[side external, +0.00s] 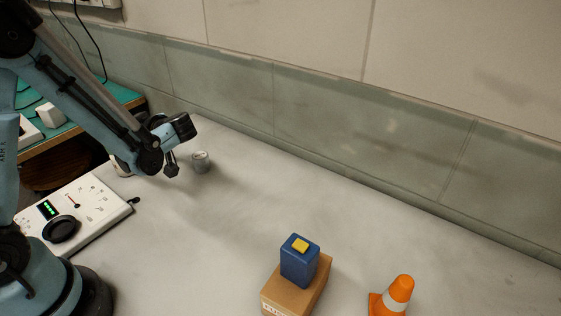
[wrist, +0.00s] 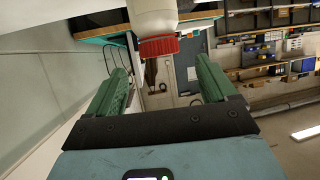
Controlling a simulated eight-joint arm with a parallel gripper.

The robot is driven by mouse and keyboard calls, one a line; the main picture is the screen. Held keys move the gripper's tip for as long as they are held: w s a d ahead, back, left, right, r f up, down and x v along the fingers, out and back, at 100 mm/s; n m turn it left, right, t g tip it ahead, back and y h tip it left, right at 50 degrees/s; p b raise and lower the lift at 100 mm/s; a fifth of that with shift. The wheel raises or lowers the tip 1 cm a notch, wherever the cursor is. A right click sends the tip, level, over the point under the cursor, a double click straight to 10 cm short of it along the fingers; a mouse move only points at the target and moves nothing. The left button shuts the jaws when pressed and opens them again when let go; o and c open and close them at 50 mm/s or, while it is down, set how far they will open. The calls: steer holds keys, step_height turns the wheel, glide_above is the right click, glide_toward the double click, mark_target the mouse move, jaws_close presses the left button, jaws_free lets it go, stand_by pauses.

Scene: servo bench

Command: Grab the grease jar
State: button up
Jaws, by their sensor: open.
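A small grey cylindrical can (side external: 200,161), which looks like the grease jar, stands upright on the bench in the side view. My gripper (side external: 171,165) is just left of it, low over the bench and apart from it in the picture. In the wrist view my gripper's (wrist: 162,68) green fingers are spread wide with nothing between them. A white bottle with a red cap (wrist: 158,46) shows beyond the fingertips there, upside down in the picture. The grey can cannot be made out in the wrist view.
A white control box with a black knob (side external: 98,205) lies left of the gripper. A pale object (side external: 121,167) is partly hidden behind my arm. A blue block with a yellow top (side external: 299,263) sits on a cardboard box (side external: 318,285). An orange cone (side external: 398,294) stands front right. The bench middle is clear.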

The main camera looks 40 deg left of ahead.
steer(key=x, duration=0.8)
steer(key=shift+f, duration=0.3)
steer(key=shift+c, duration=0.2)
jaws_close()
